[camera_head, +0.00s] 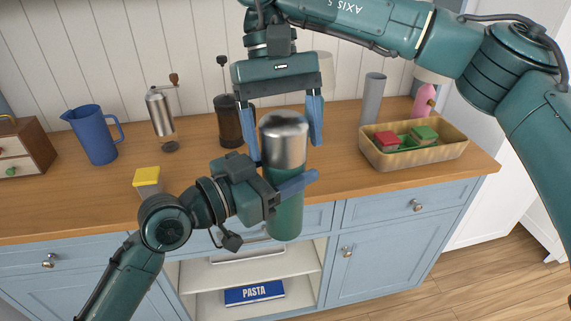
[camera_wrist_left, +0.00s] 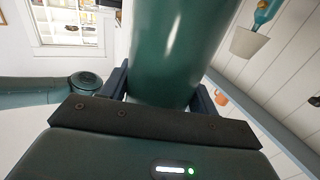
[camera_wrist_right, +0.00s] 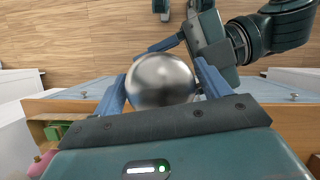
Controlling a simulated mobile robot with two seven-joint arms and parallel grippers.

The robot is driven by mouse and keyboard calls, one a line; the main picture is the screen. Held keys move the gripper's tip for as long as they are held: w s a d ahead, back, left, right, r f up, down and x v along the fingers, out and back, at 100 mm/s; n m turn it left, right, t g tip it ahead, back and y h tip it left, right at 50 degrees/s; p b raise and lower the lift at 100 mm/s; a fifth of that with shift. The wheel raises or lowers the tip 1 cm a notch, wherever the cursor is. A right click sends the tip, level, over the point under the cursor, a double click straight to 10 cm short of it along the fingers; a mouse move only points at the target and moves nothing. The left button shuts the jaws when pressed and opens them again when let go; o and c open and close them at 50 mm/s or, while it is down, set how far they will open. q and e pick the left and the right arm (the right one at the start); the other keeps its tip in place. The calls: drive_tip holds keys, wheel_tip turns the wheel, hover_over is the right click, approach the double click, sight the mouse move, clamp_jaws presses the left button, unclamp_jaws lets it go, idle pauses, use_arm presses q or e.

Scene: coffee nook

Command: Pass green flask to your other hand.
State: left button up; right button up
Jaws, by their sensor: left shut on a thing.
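The green flask (camera_head: 285,222) is upright with a shiny metal top, held in the air in front of the counter. My left gripper (camera_head: 288,188) is shut on its green body; the body also fills the middle of the left wrist view (camera_wrist_left: 178,50). My right gripper (camera_head: 285,126) comes down from above, open, with one finger on each side of the metal top. In the right wrist view the rounded metal top (camera_wrist_right: 160,80) sits between the right fingers. I cannot tell whether either right finger touches it.
The wooden counter (camera_head: 330,170) holds a blue jug (camera_head: 94,135), a grinder (camera_head: 160,112), a yellow-topped block (camera_head: 147,178), a French press (camera_head: 228,125), a grey cylinder (camera_head: 372,98) and a crate (camera_head: 412,155) of small boxes. A pasta box (camera_head: 254,293) lies on the shelf below.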

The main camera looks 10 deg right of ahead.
drive_tip(key=shift+o, duration=0.7)
drive_tip(key=shift+a, duration=0.1)
drive_tip(key=shift+s, duration=0.1)
drive_tip(key=shift+a, duration=0.15)
